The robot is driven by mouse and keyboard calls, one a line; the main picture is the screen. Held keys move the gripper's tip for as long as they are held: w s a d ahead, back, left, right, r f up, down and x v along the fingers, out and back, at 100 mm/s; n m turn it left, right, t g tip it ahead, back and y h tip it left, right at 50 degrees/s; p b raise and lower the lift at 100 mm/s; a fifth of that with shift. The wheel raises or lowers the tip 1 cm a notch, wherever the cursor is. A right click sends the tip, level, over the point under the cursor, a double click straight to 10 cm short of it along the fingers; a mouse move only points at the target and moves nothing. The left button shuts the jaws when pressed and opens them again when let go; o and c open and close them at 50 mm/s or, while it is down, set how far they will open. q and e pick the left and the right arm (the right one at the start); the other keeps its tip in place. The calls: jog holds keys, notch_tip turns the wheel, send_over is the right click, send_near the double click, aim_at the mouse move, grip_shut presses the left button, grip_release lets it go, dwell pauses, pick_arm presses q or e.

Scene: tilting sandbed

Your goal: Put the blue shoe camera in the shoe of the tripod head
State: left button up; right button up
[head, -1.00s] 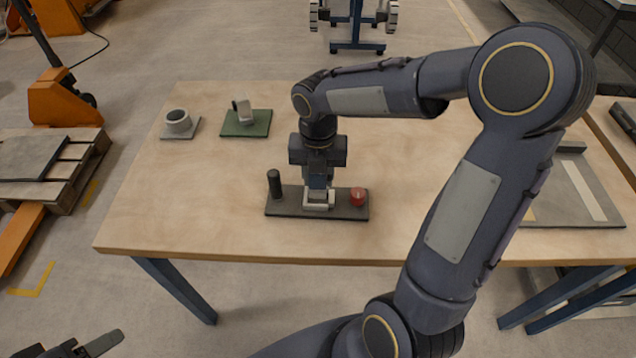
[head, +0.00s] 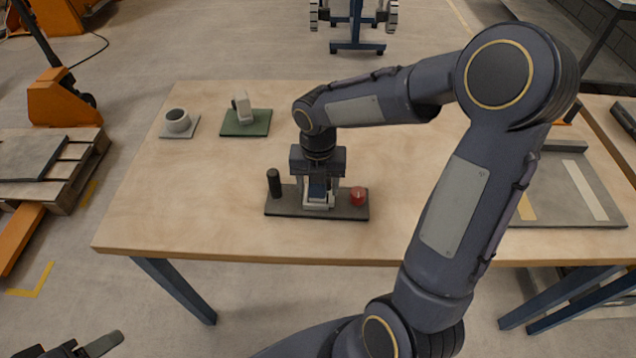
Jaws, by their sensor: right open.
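The tripod head is a dark plate (head: 285,208) near the table's front edge, with a black upright handle (head: 274,184), a pale shoe (head: 319,206) and a red knob (head: 358,195). A small blue body (head: 317,188), apparently the blue shoe camera, is upright at the shoe, below my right gripper's palm. Whether it is fully seated is hidden. My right gripper (head: 319,194) points down over the shoe, open, its fingers on either side of the blue body. Part of my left gripper (head: 92,346) shows at the bottom left corner, away from the table; its opening is unclear.
A green plate (head: 262,127) with a pale device (head: 242,107) lies at the back left. A grey round cup (head: 178,121) on a grey plate is left of it. A grey tray (head: 570,212) lies at the right. The table's middle left is clear.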

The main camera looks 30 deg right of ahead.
jog(key=shift+r, duration=0.35)
notch_tip(320, 180, up, 11)
jog(key=shift+f+p, duration=0.15)
jog(key=shift+p, duration=0.6)
jog(key=shift+r, duration=0.3)
jog(key=shift+s+r, duration=0.15)
jog(key=shift+r, duration=0.05)
jog(key=s+a+m+t+y, duration=0.2)
jog(key=s+m, duration=0.6)
jog(key=m, duration=0.7)
jog(key=s+a+f+m+t+y, duration=0.1)
jog(key=s+m, duration=0.7)
jog(key=m, duration=0.8)
jog(key=a+t, duration=0.1)
jog(key=t, duration=0.1)
jog(key=shift+s+f+t+y, duration=0.2)
jog(key=shift+s+t+y, duration=0.1)
jog(key=shift+s+y, duration=0.1)
